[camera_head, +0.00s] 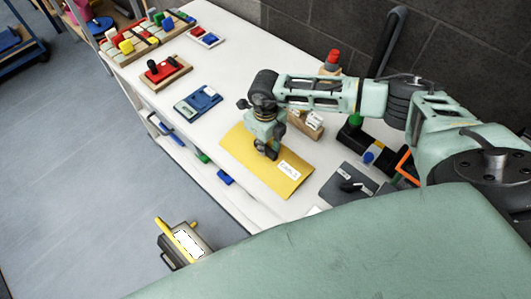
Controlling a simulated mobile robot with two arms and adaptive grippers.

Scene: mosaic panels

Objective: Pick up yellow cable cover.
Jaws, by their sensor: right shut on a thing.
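The yellow cable cover (240,150) is a flat yellow sheet with a white label near its right end. It lies on, or just above, the white table top. My right gripper (267,152) comes down from above onto the middle of the cover. Its fingers are shut on the cover, and the gripper hides part of it. My left gripper is not in view.
The white table (215,70) also holds a blue device (198,104), a wooden block with red and black parts (164,72) and a colourful tray at the far left. A dark grey plate (345,188) lies right of the cover. A dark wall stands behind.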

